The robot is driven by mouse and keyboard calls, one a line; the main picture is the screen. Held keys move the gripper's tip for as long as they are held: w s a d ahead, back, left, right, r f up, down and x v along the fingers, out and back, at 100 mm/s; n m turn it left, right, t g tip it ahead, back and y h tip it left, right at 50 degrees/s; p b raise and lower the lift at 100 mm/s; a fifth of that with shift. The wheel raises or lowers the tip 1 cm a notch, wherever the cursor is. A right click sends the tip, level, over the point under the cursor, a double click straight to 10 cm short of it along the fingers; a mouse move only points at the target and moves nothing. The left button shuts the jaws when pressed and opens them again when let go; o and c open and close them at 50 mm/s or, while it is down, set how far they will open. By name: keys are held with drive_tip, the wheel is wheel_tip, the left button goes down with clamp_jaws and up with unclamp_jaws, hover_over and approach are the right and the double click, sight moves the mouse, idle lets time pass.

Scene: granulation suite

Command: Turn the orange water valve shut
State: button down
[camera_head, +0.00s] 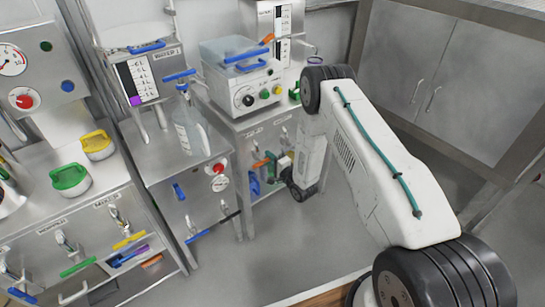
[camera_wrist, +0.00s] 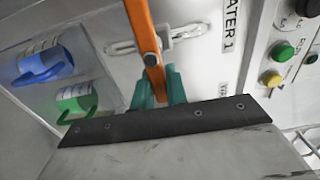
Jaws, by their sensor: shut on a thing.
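The orange water valve handle (camera_wrist: 143,35) is a long flat lever in the wrist view, running from the top edge down between my gripper's teal fingers. A metal bracket or slotted fitting (camera_wrist: 130,47) lies behind it, beside a label reading "ATER 1" (camera_wrist: 229,25). My gripper (camera_wrist: 158,88) is shut on the lever; its fingertips are partly hidden by the dark plate in front. In the head view my gripper (camera_head: 279,165) is low at the front of the right-hand steel cabinet, with a bit of orange (camera_head: 261,163) beside it. The valve's pivot is hard to make out there.
Blue (camera_wrist: 45,64) and green (camera_wrist: 76,101) fittings lie left of the lever, and a panel with green (camera_wrist: 283,51) and yellow (camera_wrist: 271,78) buttons lies right. In the head view a control box (camera_head: 250,92) stands on the cabinet. Open floor (camera_head: 310,245) lies below my arm.

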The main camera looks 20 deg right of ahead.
drive_tip(key=shift+w+d, duration=0.1)
idle(0.3)
drive_tip(key=c, duration=1.4)
unclamp_jaws()
drive_tip(key=v, duration=0.7)
drive_tip(key=shift+s, duration=0.4)
